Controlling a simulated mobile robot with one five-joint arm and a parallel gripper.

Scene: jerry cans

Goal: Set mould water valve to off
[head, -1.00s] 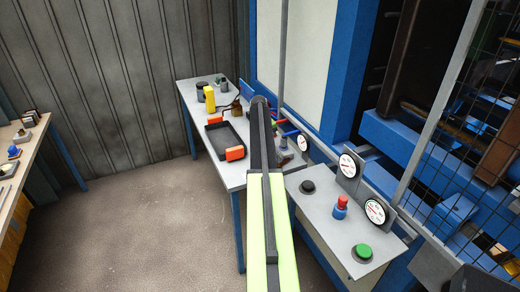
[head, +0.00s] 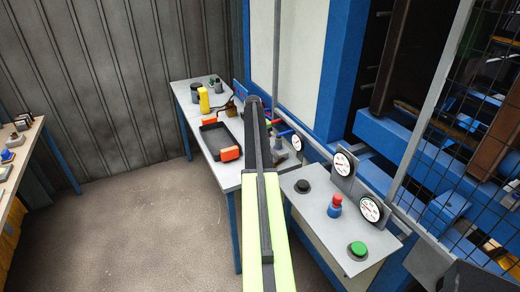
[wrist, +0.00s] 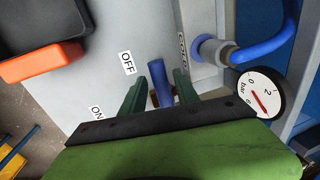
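In the wrist view, the blue valve lever (wrist: 160,83) stands between the two green fingers of my gripper (wrist: 160,88). The fingers are apart, one on each side of the lever, with a narrow gap showing at the left. An OFF label (wrist: 127,62) lies left of the lever, and an ON label (wrist: 97,114) lies lower left. The lever's base is hidden behind my gripper, so its exact setting cannot be told. In the head view my arm covers the gripper and most of the valve area on the grey bench (head: 228,178).
A blue hose (wrist: 268,42) and a bar gauge (wrist: 258,95) sit close to the right of my gripper. A black tray with orange handles (head: 229,153) lies left of my arm. A panel with buttons and gauges (head: 318,208) stands at the right. The left floor is clear.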

